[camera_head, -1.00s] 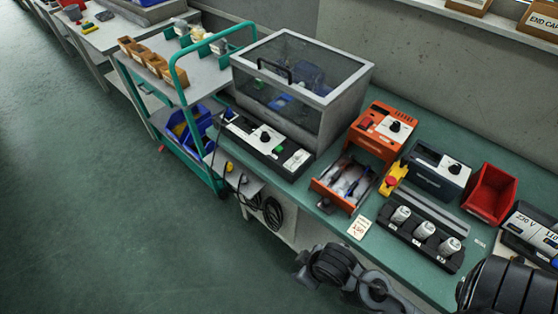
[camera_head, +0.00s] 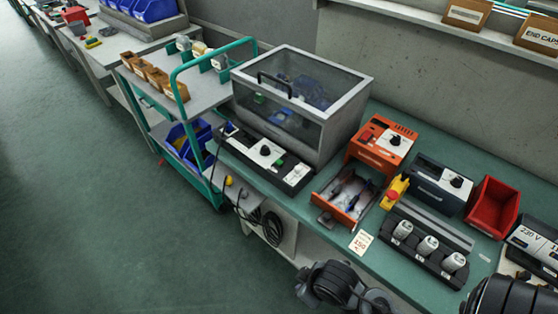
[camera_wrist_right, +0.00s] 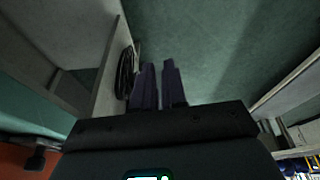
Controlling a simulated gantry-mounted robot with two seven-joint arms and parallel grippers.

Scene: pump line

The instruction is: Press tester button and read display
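A box with a grey frame and clear lid (camera_head: 300,95) stands on the green bench in the head view. Along its front runs a black control panel (camera_head: 242,137) with a white plate, a dark knob (camera_head: 265,150) and a green button (camera_head: 279,162). I cannot make out a lit display on it, nor tell for certain that this is the tester. In the right wrist view my right gripper (camera_wrist_right: 160,85) shows dark fingers close together over the floor, with nothing visible between them. Whether they are shut is unclear. My left gripper is not in view.
An orange unit (camera_head: 381,142), an open orange drawer (camera_head: 322,196), a dark knobbed unit (camera_head: 428,180), a red bin (camera_head: 492,207) and a rack (camera_head: 411,249) of white cylinders crowd the bench. A teal-framed cart (camera_head: 171,70) stands left. Floor at left is clear.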

